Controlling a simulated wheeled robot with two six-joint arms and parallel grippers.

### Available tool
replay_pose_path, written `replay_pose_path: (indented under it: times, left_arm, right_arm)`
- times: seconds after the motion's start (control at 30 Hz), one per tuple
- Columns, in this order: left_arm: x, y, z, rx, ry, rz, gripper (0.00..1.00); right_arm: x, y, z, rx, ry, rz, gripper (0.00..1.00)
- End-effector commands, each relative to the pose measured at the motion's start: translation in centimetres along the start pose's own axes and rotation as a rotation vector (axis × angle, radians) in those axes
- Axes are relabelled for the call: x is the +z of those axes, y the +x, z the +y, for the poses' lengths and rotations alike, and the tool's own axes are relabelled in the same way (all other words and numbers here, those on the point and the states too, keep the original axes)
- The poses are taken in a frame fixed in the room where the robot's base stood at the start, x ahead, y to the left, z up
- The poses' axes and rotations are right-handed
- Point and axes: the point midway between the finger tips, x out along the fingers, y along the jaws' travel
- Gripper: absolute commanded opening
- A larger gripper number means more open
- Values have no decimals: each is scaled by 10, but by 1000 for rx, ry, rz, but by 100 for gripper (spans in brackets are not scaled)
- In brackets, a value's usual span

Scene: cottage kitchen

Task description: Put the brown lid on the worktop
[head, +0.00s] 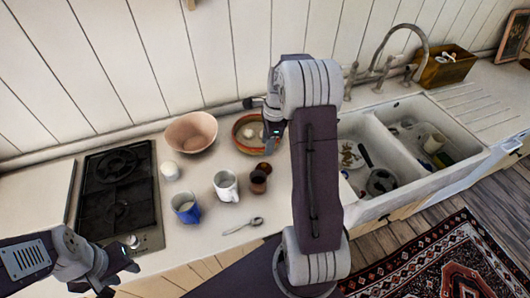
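A small dark brown round piece (264,167), possibly the brown lid, shows on the worktop (215,240) just behind a brown cup (258,184). I cannot tell whether it is a lid or a second cup, or whether it touches the cup. My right gripper (260,124) is over the orange-brown dish (237,144), behind the small brown piece. Its fingers look apart, with nothing seen between them; my arm hides part of it. My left gripper (121,279) is low at the left, in front of the hob, apart from these things, and looks open and empty.
A pink bowl (190,132), a white round item (169,170), a blue mug (186,208), a white mug (226,186) and a spoon (243,226) stand or lie around. The hob (118,190) is left. The sink (395,150) holds several items. Bare worktop lies in front of the mugs.

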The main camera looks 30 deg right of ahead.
Motion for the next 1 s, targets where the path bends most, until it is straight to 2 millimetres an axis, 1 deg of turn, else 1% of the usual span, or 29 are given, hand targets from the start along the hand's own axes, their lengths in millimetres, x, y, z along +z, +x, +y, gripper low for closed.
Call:
replay_pose_path:
  times: [0.03, 0.07, 0.1, 0.17, 0.2, 0.3, 0.4, 0.47, 0.53, 0.73, 0.77, 0.87, 0.9, 1.0]
  left_arm:
    - [0, 0, 0, 0, 0, 0, 36]
    - [0, 0, 0, 0, 0, 0, 36]
    - [0, 0, 0, 0, 0, 0, 36]
    - [0, 0, 0, 0, 0, 0, 36]
    - [0, 0, 0, 0, 0, 0, 36]
    - [0, 0, 0, 0, 0, 0, 36]
    - [0, 0, 0, 0, 0, 0, 36]
    - [0, 0, 0, 0, 0, 0, 36]
    - [0, 0, 0, 0, 0, 0, 36]
    - [0, 1, 0, 0, 0, 0, 36]
    - [0, 5, 0, 0, 0, 0, 36]
    - [3, 26, 0, 0, 0, 0, 36]
    - [3, 28, 0, 0, 0, -1, 36]
    - [2, 21, 0, 0, 0, 0, 36]
  right_arm:
    - [18, -1, 17, 2, -170, 12, 39]
    - [30, 0, 30, 2, -312, 22, 39]
    - [45, 0, 51, 3, -527, 37, 39]
    - [64, 2, 85, 5, -866, 58, 39]
    - [74, 4, 107, 8, -1083, 72, 39]
    - [85, 9, 156, 15, -1545, 98, 39]
    - [88, 14, 187, 21, -1841, 112, 39]
    - [87, 15, 196, 25, -1933, 116, 39]
    - [87, 16, 200, 26, -1975, 118, 39]
    - [86, 17, 200, 28, -1974, 117, 39]
    - [86, 21, 200, 28, -1973, 117, 39]
    - [83, 42, 200, 29, -1972, 117, 39]
    - [83, 43, 200, 29, -1971, 117, 39]
    - [84, 36, 200, 29, -1970, 117, 39]
